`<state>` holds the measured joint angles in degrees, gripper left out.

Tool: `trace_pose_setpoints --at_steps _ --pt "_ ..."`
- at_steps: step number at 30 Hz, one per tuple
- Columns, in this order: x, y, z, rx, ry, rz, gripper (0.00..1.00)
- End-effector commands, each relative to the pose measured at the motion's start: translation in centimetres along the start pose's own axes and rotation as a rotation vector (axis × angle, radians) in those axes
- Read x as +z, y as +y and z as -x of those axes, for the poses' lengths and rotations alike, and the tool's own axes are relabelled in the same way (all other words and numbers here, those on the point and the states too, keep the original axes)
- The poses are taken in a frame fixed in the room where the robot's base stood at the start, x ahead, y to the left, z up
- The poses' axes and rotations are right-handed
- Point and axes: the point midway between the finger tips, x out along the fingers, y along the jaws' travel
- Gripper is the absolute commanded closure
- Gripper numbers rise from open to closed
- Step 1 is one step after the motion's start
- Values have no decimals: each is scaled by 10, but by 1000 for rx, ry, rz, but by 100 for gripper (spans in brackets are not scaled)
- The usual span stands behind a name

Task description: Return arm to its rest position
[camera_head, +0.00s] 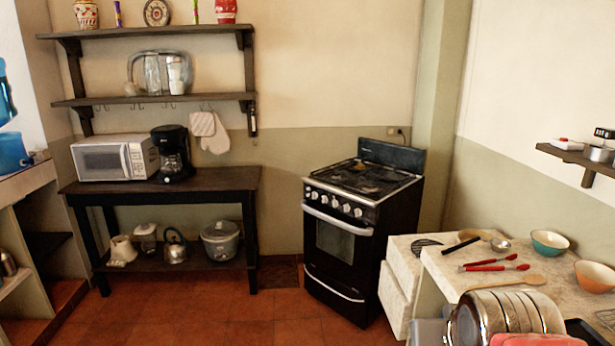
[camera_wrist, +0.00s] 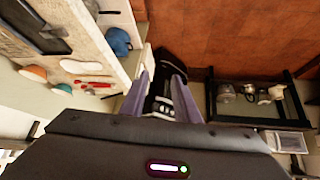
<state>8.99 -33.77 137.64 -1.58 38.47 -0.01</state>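My gripper (camera_wrist: 160,80) shows in the wrist view, with its two grey-purple fingers apart and nothing held between them. The dark wrist housing (camera_wrist: 160,150) with a small lit indicator fills the bottom of that view. Through the gap between the fingers I see the black stove (camera_wrist: 160,62) some way off, not touched. My arm and gripper cannot be made out in the head view. The arm's posture cannot be told from these frames.
The stove (camera_head: 365,190) stands at the back wall. A stone-topped counter (camera_head: 455,277) holds bowls, red tongs and a dish rack at right. A wall shelf (camera_head: 575,158) juts out above it. A dark table (camera_head: 215,181) carries a microwave (camera_head: 97,160). The tiled floor (camera_head: 215,318) is clear.

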Motion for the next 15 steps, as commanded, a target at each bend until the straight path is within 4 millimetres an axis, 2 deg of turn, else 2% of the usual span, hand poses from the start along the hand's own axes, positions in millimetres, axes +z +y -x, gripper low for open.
trace_pose_setpoints --at_steps 1,3,7,10,15 --pt "17 -14 7 -25 -26 24 71" --pt "40 -27 15 -53 -70 52 71" --pt "74 -44 26 -89 -132 94 71" --pt "87 -49 30 -102 -158 110 71" --pt "90 -50 31 -105 -166 113 71"
